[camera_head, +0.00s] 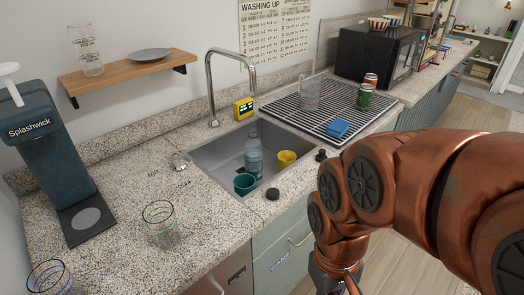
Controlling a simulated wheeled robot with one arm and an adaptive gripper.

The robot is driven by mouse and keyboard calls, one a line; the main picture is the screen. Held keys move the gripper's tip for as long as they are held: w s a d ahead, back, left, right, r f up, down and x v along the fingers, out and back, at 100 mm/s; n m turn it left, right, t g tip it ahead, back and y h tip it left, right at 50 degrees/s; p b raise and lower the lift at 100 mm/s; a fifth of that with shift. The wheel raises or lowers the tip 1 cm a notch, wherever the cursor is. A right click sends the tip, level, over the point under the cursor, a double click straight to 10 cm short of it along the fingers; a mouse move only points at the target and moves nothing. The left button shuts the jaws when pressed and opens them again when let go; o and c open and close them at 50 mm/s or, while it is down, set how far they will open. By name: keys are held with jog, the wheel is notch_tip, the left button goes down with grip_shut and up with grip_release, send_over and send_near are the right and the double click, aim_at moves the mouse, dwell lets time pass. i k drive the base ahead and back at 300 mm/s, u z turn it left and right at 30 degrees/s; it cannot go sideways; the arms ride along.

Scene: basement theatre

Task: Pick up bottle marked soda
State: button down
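A clear bluish bottle (253,158) stands upright in the sink, with a teal cup and a yellow cup beside it. Its label is too small to read, so I cannot tell whether it is marked soda. My arm comes in from the right and bends down in front of the lower cabinets. My gripper (338,286) is at the bottom edge, well below and to the right of the bottle and apart from it. Its fingertips are cut off by the frame, so its opening is hidden.
The sink (215,157) has a tall faucet (211,88) behind it. A drying rack (325,112) holds a tall glass, green can and blue sponge. A Splashwick dispenser (48,150) and glasses (159,217) stand left. A dark knob-like object (272,194) sits at the sink's front edge.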

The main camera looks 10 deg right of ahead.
aim_at(253, 145)
jog(key=u, duration=0.05)
jog(key=k, duration=0.5)
jog(key=z, duration=1.15)
jog(key=i, duration=0.95)
jog(key=u, duration=2.75)
